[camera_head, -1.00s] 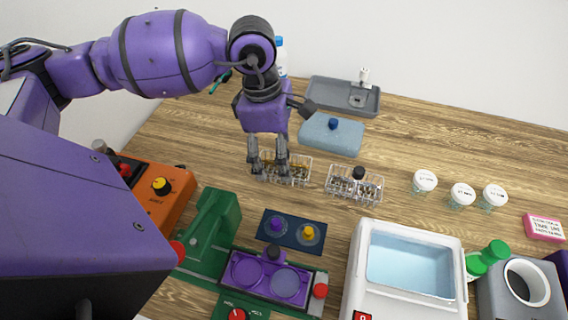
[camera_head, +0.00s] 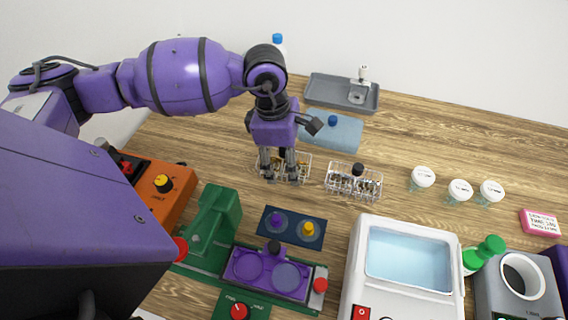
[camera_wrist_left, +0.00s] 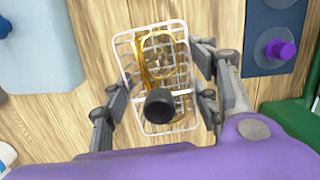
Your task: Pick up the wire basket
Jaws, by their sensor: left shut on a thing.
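A wire basket (camera_head: 304,167) with a pale rim, gold-coloured pieces inside and a black knob stands on the wooden table, left of a second similar basket. My left gripper (camera_head: 279,178) reaches down over it from above, its fingers partly hiding it. In the left wrist view the basket (camera_wrist_left: 157,72) sits between the fingers of my left gripper (camera_wrist_left: 158,95), one on each side, and they are shut on it. I cannot tell any gap under the basket. My right gripper is not in view.
The second wire basket (camera_head: 354,184) stands close to the right. A blue-grey pad (camera_head: 335,137) and a grey tray (camera_head: 325,90) lie behind. A dark blue plate with knobs (camera_head: 293,231), a green device (camera_head: 213,222) and a white water bath (camera_head: 405,257) stand in front. White-lidded jars (camera_head: 423,177) stand right.

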